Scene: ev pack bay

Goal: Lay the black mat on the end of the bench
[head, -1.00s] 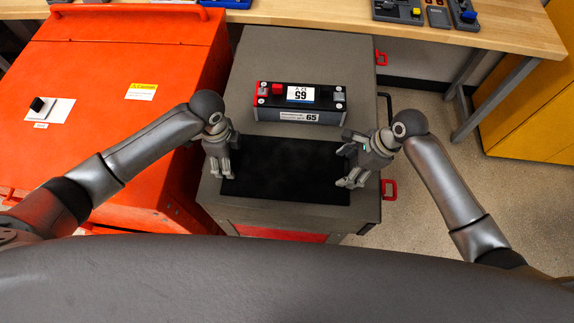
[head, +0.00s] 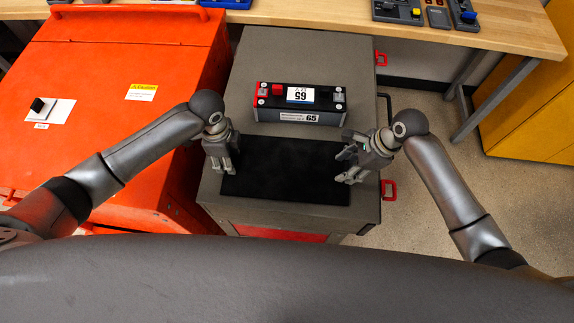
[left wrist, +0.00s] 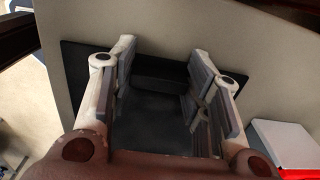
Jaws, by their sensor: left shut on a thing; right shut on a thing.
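The black mat (head: 285,170) is flat over the near end of the grey cart top (head: 350,60); I cannot tell whether it touches the top. My left gripper (head: 222,168) is shut on the mat's left edge. Its fingers (left wrist: 160,95) flank dark mat material (left wrist: 155,120) in the left wrist view. My right gripper (head: 346,167) is shut on the mat's right edge; its exact contact is hard to see. The wooden bench (head: 300,28) runs along the back, beyond the cart.
A battery labelled 65 (head: 300,103) stands on the cart just behind the mat. An orange cabinet (head: 110,110) is close on the left. Small parts in trays (head: 398,12) sit on the bench at right. Red handles (head: 388,190) stick out at the cart's right side.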

